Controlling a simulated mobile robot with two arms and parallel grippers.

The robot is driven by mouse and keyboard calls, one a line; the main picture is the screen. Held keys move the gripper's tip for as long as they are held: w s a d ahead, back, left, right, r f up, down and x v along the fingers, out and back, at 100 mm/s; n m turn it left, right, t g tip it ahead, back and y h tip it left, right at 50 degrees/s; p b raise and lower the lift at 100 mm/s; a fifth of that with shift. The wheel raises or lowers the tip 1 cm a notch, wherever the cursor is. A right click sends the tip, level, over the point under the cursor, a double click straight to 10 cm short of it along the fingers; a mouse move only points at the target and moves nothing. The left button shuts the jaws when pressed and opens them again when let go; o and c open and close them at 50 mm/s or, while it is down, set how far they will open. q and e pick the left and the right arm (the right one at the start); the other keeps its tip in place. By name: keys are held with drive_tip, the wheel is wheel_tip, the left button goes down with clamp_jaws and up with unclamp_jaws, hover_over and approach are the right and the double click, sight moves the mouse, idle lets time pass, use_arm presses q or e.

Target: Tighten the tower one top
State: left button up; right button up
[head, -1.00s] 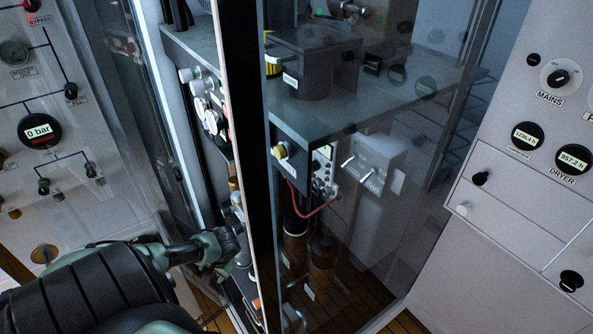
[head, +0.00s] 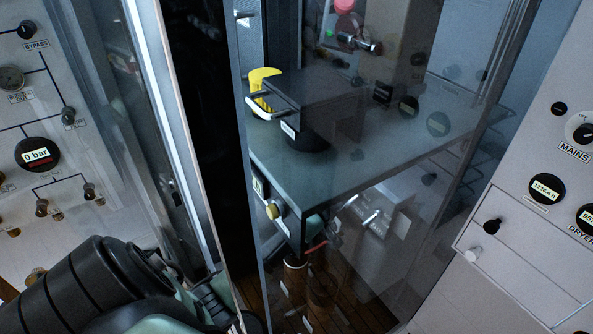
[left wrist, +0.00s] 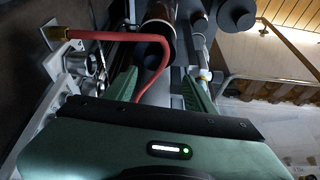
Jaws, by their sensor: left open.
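A brown cylinder (head: 295,278) stands under the dark shelf, seen through the glass; a second, darker one (head: 321,285) is beside it. I cannot tell which is tower one, and no tower top shows clearly. In the left wrist view a brown cylinder (left wrist: 158,28) lies beyond my left gripper (left wrist: 160,88). That gripper is open, its green fingers on either side of a red hose (left wrist: 118,37) and cylindrical parts. I see no firm hold on anything. In the head view my left arm comes in from the lower left; its gripper is mostly hidden. My right gripper is not in view.
A glass-walled cabinet with a dark shelf (head: 345,180) fills the middle, its frame close to my left arm. A yellow part (head: 262,92) stands on the shelf. Gauge panels flank it, one with a 0 bar display (head: 38,154).

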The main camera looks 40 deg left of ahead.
use_arm(q)
drive_tip(key=shift+n, duration=0.5)
drive_tip(key=x, duration=0.2)
drive_tip(key=p+x, duration=0.1)
drive_tip(key=x, duration=0.3)
drive_tip(key=shift+w+d+f+p, duration=0.15)
drive_tip(key=shift+w+p, duration=0.15)
drive_tip(key=shift+p, duration=0.05)
drive_tip(key=shift+w+f, duration=0.25)
drive_tip(key=shift+f, duration=0.15)
drive_tip(key=shift+s, duration=0.1)
clamp_jaws()
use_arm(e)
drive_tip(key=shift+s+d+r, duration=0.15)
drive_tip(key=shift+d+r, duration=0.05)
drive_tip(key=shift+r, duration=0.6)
